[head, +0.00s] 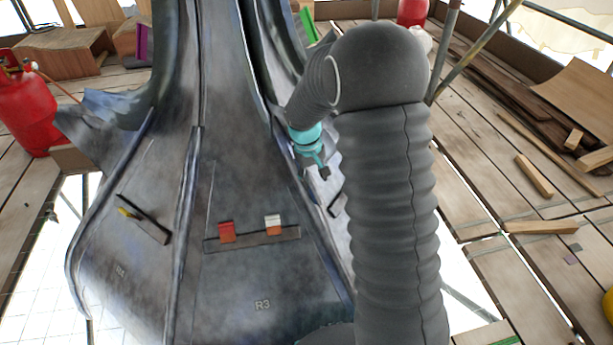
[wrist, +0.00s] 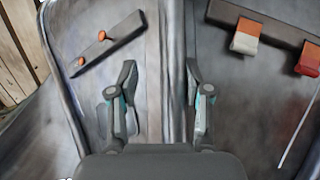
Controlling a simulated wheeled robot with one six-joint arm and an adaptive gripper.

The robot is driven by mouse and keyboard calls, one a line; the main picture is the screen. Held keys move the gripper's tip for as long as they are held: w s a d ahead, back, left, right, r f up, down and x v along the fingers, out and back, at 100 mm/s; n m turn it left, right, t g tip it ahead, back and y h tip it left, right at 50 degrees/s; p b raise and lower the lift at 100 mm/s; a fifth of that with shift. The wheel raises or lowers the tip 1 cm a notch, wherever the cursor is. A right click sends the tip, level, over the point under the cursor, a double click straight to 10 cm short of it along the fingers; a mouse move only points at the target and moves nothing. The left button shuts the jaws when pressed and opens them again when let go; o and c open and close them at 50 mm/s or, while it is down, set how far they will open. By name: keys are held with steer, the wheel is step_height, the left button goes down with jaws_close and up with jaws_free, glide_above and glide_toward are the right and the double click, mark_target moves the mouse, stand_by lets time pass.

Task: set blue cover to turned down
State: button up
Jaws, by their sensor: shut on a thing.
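I see no blue cover in either view. My gripper (head: 318,170) is teal and dark, at the right side of the grey metal spire (head: 265,275). In the wrist view its two fingers (wrist: 162,78) stand apart on either side of a raised seam (wrist: 175,45); what they grip cannot be made out. A dark bar (wrist: 110,45) with two orange knobs lies left of the fingers. Right of them another bar (wrist: 270,27) bears an orange-and-white tab (wrist: 245,38) and a red tab (wrist: 308,60). These tabs also show in the head view, above the R3 mark.
A dark bar with a yellow piece (head: 128,213) sits on the left panel. Red gas bottles stand at left (head: 25,115) and at the back (head: 412,12). Planks and timber lie on the deck (head: 525,265) at right. My arm hides part of the spire's right side.

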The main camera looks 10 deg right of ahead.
steer(key=shift+d, duration=0.15)
steer(key=shift+s+a+r+p, duration=0.1)
steer(key=shift+a+r+p, duration=0.15)
steer(key=shift+r+p, duration=0.3)
steer(key=shift+a+r+p, duration=0.25)
steer(key=shift+r+p, duration=0.05)
steer(key=shift+r, duration=0.4)
steer(key=a+r, duration=0.4)
steer(key=r, duration=0.8)
steer(key=shift+s+r, duration=0.3)
steer(key=shift+s, duration=0.15)
stand_by(0.4)
